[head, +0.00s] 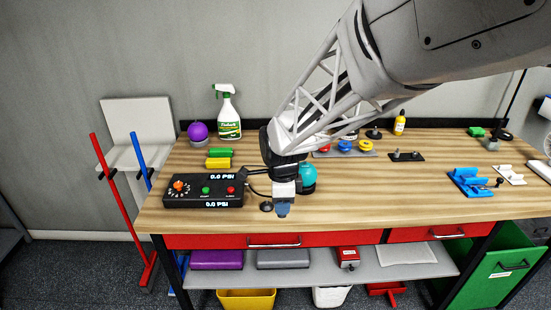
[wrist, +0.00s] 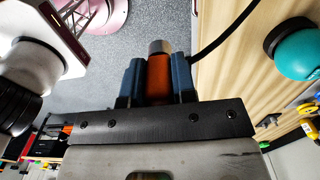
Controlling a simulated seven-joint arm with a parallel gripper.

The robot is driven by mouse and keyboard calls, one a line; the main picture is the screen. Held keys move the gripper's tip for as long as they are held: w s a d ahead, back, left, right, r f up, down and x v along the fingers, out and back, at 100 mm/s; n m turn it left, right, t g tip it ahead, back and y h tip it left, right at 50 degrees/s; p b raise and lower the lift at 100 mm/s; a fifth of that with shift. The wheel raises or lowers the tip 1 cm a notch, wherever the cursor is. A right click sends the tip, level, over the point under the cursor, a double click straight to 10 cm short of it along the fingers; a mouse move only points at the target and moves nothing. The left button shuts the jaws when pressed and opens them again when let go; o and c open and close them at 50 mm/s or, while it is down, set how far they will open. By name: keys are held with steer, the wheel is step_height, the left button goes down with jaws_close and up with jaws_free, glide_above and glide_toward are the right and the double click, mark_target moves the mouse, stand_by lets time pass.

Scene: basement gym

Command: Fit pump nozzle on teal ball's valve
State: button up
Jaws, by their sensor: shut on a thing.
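The teal ball (head: 308,175) sits on the workbench just right of my gripper (head: 283,209), partly hidden by it in the head view. In the wrist view the teal ball (wrist: 300,55) rests against a dark round holder at the right edge. My gripper's blue fingers (wrist: 158,72) are shut on the orange pump nozzle (wrist: 158,85), whose metal tip points away from the jaws. The nozzle is apart from the ball. A black hose (wrist: 226,30) shows beside the fingers. I cannot make out the ball's valve in either view.
The black pump box (head: 204,191) with two PSI displays stands left of my gripper. A purple ball (head: 198,131), a spray bottle (head: 228,112) and green and yellow blocks (head: 218,162) are behind it. Blue fixtures (head: 470,182) lie at the right. The bench (head: 390,195) is clear between.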

steer(key=w+d+r, duration=0.2)
steer(key=w+d, duration=0.1)
steer(key=w, duration=0.5)
steer(key=w+d+r, duration=0.3)
steer(key=w, duration=0.5)
steer(key=w+d+r, duration=0.2)
steer(key=w+d, duration=0.1)
steer(key=w, duration=0.6)
steer(key=shift+d+r, duration=0.2)
steer(key=shift+f, duration=0.2)
steer(key=shift+f, duration=2.65)
steer(key=shift+f, duration=1.3)
steer(key=o, duration=1)
steer(key=shift+r, duration=0.15)
step_height(320, 180, up, 8)
steer(key=shift+f, duration=0.25)
